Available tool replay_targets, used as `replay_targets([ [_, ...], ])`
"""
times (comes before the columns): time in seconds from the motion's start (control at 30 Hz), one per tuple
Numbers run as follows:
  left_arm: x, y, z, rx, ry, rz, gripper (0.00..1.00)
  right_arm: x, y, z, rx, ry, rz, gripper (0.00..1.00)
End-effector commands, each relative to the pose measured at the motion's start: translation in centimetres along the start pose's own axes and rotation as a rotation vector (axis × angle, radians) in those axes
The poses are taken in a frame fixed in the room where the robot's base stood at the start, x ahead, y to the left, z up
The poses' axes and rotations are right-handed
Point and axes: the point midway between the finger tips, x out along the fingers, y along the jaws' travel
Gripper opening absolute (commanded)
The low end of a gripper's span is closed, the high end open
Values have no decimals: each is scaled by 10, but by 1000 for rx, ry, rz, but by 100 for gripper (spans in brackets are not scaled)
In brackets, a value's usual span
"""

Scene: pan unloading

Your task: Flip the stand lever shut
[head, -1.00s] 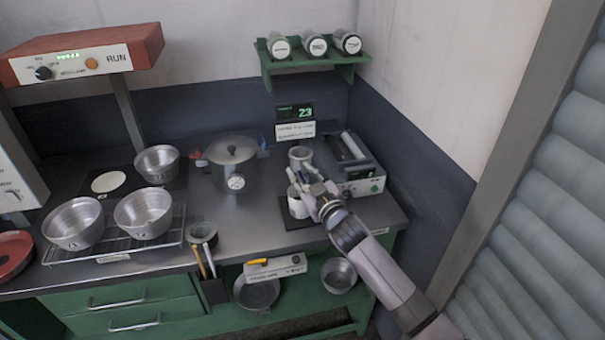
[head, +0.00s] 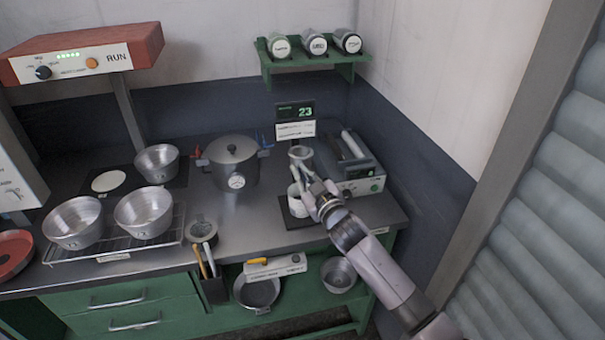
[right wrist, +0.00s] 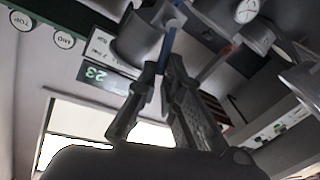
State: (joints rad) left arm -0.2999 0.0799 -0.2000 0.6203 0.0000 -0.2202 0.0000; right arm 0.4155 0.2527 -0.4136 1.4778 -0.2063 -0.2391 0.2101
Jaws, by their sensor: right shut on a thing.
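A small stand with a grey metal cup (head: 300,152) on top and a white vessel (head: 296,203) below stands on a dark mat at the right of the counter. My right gripper (head: 306,180) is at the stand's right front, its fingers close to the cup. In the right wrist view, the fingertips (right wrist: 164,72) are shut around a slim lever (right wrist: 170,38), blue at its upper end, beside the grey cup (right wrist: 138,38). The fingers hide part of the lever, so its exact angle is hard to tell. My left gripper is not in view.
A lidded pot (head: 232,165) with a gauge stands left of the stand. A grey device (head: 362,180) stands close on the right. A small sign with a green 23 (head: 295,112) is behind. Several bowls sit at the left. The counter between pot and mat is clear.

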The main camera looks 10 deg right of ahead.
Motion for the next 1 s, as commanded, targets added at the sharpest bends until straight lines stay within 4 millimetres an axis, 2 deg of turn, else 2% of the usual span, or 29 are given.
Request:
replay_targets([
  [0.2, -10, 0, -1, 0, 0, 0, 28, 2, -7, -1, -146, -30, -11, 0],
  [0.47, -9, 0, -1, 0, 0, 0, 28, 2, -7, 0, -155, -32, -11, 0],
  [0.5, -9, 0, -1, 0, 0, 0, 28, 2, -7, 0, -154, -32, -11, 10],
  [0.77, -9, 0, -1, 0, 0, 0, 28, 2, -7, 0, -153, -31, -11, 27],
  [1.0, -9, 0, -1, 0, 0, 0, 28, 2, -7, 0, -152, -31, -11, 28],
])
